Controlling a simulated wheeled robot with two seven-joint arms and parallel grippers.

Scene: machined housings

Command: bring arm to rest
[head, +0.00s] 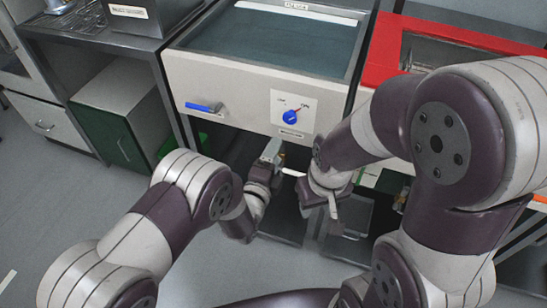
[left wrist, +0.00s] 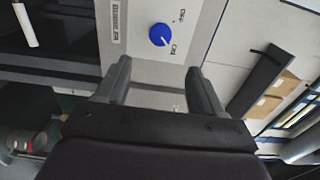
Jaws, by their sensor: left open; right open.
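My left gripper (head: 272,152) is in front of the lower edge of a white panel, below a blue knob (head: 290,117). In the left wrist view its two fingers (left wrist: 161,86) are spread with nothing between them. The knob (left wrist: 162,35) is beyond the fingertips, apart from them, and its white mark points toward the ON label. My right gripper (head: 316,190) is just right of the left one, in front of the dark space under the panel. It looks empty; its fingers are partly hidden by its own wrist.
A basin with blue-grey liquid (head: 275,40) lies above the panel. A blue lever (head: 204,107) is at the panel's left. A red-rimmed unit (head: 388,45) stands at right, a metal counter (head: 95,40) and green-fronted cabinet (head: 121,142) at left. Grey floor (head: 60,205) is clear at left.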

